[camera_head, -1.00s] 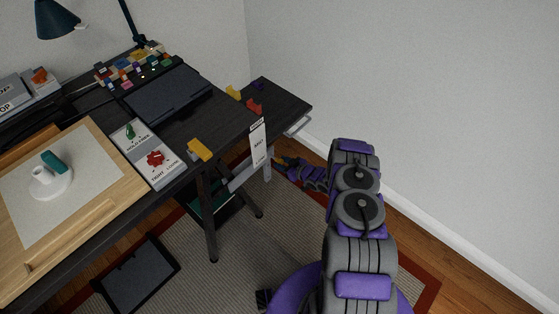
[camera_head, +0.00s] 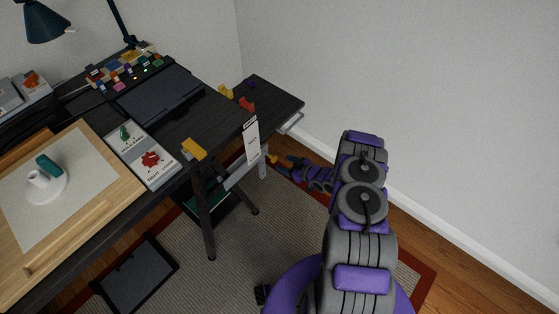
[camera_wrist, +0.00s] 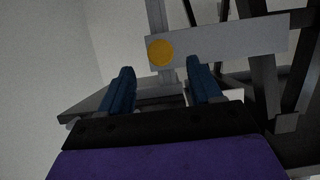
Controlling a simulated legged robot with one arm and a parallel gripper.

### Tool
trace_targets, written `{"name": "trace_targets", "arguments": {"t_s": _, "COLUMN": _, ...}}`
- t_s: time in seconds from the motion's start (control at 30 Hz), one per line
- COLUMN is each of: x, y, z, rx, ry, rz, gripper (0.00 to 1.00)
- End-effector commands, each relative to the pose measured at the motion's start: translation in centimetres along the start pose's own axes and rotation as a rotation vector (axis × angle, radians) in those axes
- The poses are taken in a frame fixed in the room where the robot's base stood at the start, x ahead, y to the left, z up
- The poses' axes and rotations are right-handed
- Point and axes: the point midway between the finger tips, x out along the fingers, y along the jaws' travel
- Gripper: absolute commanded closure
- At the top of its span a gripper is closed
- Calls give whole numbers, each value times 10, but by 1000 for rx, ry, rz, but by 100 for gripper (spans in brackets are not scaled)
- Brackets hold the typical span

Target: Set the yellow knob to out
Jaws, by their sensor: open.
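A round yellow knob (camera_wrist: 160,53) sits on a grey rail (camera_wrist: 225,42) in the wrist view, seen face on. In the head view a small yellow spot, likely the same knob (camera_head: 272,158), shows by the right end of the grey rail (camera_head: 238,177) under the desk edge. My gripper (camera_wrist: 161,80) is open and empty, its two dark blue fingers apart. The knob appears beyond the fingertips, roughly between them and not gripped. In the head view my gripper (camera_head: 284,160) is small beside the knob. I cannot read the knob's setting.
A white label card (camera_head: 251,140) hangs at the desk edge, its text too small to read. A yellow piece (camera_head: 194,149) sits on the desk edge. The dark desk (camera_head: 205,125) carries several coloured pieces. Desk legs (camera_head: 205,215) stand below the rail.

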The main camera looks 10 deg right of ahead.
Motion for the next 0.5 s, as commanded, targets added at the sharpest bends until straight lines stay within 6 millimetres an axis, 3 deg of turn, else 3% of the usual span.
{"name": "trace_targets", "arguments": {"t_s": 0.3, "x": -74, "y": 4, "z": -2, "rx": 4, "ry": 2, "rz": 6, "gripper": 36}}
{"name": "trace_targets", "arguments": {"t_s": 0.5, "x": -106, "y": 2, "z": 0, "rx": 4, "ry": 1, "rz": 3, "gripper": 36}}
